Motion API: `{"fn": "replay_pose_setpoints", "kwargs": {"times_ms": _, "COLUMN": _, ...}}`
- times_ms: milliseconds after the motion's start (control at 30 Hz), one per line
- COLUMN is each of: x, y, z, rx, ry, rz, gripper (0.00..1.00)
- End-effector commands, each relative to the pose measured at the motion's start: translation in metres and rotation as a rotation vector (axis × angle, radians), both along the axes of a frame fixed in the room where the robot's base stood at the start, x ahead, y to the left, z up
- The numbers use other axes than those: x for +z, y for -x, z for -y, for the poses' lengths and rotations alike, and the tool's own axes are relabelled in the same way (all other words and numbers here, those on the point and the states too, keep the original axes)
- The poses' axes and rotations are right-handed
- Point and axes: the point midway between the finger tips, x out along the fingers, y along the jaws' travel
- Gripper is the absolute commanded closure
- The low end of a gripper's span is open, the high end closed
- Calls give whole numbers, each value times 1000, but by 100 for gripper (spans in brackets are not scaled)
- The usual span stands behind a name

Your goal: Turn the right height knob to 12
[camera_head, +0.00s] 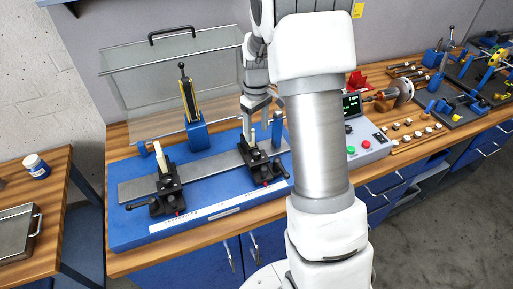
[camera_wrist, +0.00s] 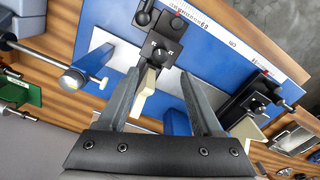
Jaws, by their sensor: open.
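The right support (camera_head: 262,166) is a black block with a pale upright piece, on the blue balancing bench (camera_head: 125,228). In the wrist view, the right support (camera_wrist: 176,60) shows a dark dial face with small white marks and a black ball handle beside it. I cannot read its setting or tell for certain which part is the height knob. My gripper (camera_head: 253,112) is above this support. In the wrist view, my gripper (camera_wrist: 163,80) is open, with the pale piece (camera_wrist: 146,88) showing between its fingers. No grip shows.
The left support (camera_head: 166,194) stands on the same bench, with its own pale piece. A blue post with a yellow scale (camera_head: 190,100) and a clear guard (camera_head: 130,85) stand behind. The control box (camera_head: 366,145) is to the right. A white ruler strip (camera_wrist: 215,30) edges the bench.

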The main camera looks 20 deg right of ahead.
Motion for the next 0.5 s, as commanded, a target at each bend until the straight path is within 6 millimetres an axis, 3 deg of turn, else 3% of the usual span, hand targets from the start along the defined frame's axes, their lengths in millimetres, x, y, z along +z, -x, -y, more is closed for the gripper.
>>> {"fn": "replay_pose_setpoints", "kwargs": {"times_ms": 300, "x": -64, "y": 1, "z": 0, "rx": 0, "ry": -1, "rz": -4, "gripper": 33}}
{"fn": "replay_pose_setpoints", "kwargs": {"times_ms": 500, "x": -84, "y": 0, "z": 0, "rx": 0, "ry": 0, "rz": -1, "gripper": 33}}
